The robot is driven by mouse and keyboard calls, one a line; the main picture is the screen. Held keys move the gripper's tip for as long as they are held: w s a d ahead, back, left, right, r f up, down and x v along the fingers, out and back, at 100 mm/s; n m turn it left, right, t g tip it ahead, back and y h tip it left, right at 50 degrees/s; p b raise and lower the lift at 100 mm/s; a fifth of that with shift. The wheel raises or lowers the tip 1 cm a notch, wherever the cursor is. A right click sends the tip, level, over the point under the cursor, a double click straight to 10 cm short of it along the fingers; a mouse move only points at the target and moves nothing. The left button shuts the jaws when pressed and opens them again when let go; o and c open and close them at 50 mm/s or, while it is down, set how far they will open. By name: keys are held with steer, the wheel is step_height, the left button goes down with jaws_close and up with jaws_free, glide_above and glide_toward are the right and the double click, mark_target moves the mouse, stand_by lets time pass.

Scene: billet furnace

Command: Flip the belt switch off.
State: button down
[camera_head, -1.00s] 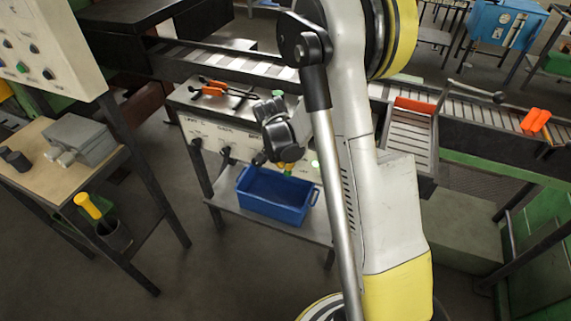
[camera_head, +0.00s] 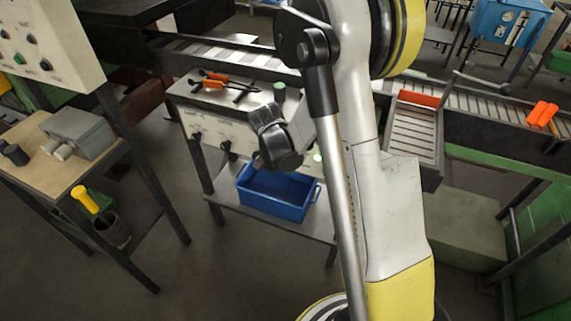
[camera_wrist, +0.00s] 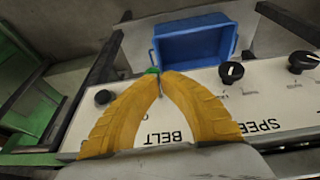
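The control panel (camera_wrist: 255,105) appears upside down in the wrist view, with the word BELT and part of the word SPEED. In the head view the panel front (camera_head: 207,130) is partly behind my arm. My gripper (camera_wrist: 160,76) has two yellow fingers whose tips are brought together over the panel, above the BELT label. A small green part (camera_wrist: 152,71) shows just beyond the tips. A thin piece, perhaps the belt switch lever, shows between the fingers; I cannot tell whether they touch it. In the head view the fingers are hidden behind the dark wrist.
A blue bin (camera_head: 272,193) sits on the shelf below the panel. Black knobs (camera_wrist: 231,72) are on the panel beside the fingers. Orange-handled tongs (camera_head: 217,82) lie on top of the panel bench. A side table (camera_head: 45,165) with a grey box stands left.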

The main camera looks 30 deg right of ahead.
steer(key=shift+s+a+f+b, duration=0.15)
steer(key=shift+a+f+b, duration=0.05)
steer(key=shift+f+b, duration=0.6)
steer(key=shift+s+a+f+b, duration=0.15)
steer(key=shift+a+f+b, duration=0.05)
steer(key=shift+f+b, duration=0.6)
steer(key=shift+f, duration=0.2)
